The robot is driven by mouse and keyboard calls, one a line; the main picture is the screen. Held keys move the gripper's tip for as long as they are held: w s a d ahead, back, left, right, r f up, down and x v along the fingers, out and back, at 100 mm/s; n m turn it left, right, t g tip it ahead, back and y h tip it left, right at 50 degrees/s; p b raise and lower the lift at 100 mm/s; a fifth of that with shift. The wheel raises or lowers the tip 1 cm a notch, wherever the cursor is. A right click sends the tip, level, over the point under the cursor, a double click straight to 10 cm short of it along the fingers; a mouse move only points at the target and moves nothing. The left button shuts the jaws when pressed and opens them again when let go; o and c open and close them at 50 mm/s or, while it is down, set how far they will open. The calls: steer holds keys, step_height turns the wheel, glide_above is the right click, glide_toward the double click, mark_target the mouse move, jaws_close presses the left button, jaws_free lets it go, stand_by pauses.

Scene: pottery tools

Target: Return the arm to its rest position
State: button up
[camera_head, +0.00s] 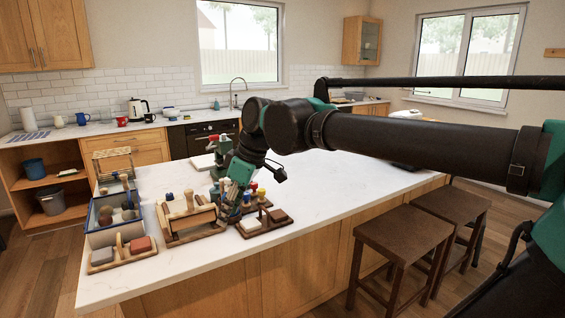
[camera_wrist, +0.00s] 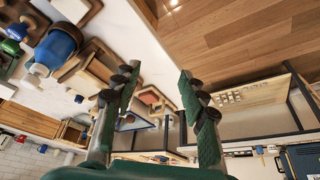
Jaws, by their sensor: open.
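My arm (camera_head: 420,146) reaches in from the right across the white island counter and bends down at its end. My gripper (camera_head: 230,208) hangs low among the pottery tools near the counter's front edge. In the wrist view my gripper (camera_wrist: 158,82) has its two green-padded fingers spread wide, with nothing between them. Wooden trays and floor show behind the fingers in that view. In the head view the fingertips are partly lost against the tools, and I cannot tell whether they touch any.
A wooden rack with rollers (camera_head: 190,222) stands left of the gripper. A small wooden tray (camera_head: 264,223) is just right of it. A tray with a red and a grey block (camera_head: 122,256) lies farther left. The counter's right part (camera_head: 345,180) is mostly clear. Stools (camera_head: 400,230) stand in front.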

steer(key=w+d+f+m+t+h, duration=0.3)
steer(key=d+f+m, duration=0.8)
steer(key=d+f, duration=1.15)
steer(key=s+d+f+m+h, duration=0.1)
steer(key=s+d+f+m, duration=0.3)
steer(key=d, duration=0.5)
steer(key=shift+s+f, duration=0.65)
steer(key=shift+s, duration=0.15)
